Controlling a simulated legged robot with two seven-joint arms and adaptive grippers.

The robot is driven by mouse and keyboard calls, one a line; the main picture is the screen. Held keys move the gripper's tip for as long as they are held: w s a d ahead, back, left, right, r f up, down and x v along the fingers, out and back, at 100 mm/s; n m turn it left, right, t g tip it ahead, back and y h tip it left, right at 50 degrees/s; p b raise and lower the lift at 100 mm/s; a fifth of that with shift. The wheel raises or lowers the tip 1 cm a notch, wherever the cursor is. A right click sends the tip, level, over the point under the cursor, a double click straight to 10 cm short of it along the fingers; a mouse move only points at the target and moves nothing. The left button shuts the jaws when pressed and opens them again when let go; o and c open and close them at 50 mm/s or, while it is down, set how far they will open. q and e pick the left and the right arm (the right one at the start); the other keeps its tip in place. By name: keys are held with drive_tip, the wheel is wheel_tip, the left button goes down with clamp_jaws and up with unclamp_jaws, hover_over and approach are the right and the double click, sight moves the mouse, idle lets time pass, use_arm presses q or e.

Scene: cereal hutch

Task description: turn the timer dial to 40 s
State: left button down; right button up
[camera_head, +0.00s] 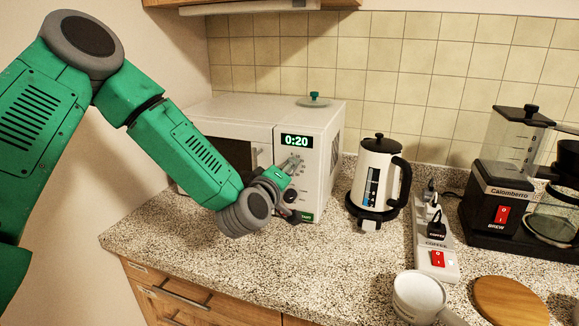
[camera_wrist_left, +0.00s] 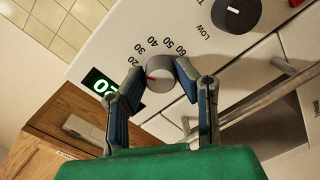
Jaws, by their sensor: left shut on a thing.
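The timer dial (camera_wrist_left: 160,76) is a grey round knob with a red mark, on the white microwave's (camera_head: 234,115) front panel. Numbers from 20 to 60 curve around it in the left wrist view. The red mark points left, roughly to the 20 side. The display (camera_head: 297,141) reads 0:20. My left gripper (camera_wrist_left: 156,72) has a finger on each side of the dial and is shut on it. In the head view my left gripper (camera_head: 290,168) is at the panel and largely hides the dial. My right gripper is not in view.
A black power dial (camera_wrist_left: 237,13) sits beside the timer dial, marked LOW. A white kettle (camera_head: 376,175) stands right of the microwave.

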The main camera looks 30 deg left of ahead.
use_arm(q)
drive_tip(key=m+y+p, duration=0.1)
drive_tip(key=m+p, duration=0.1)
drive_tip(key=m, duration=0.7)
drive_tip(key=shift+m, duration=0.7)
drive_tip(key=c, duration=1.2)
unclamp_jaws()
drive_tip(key=shift+v, duration=5.9)
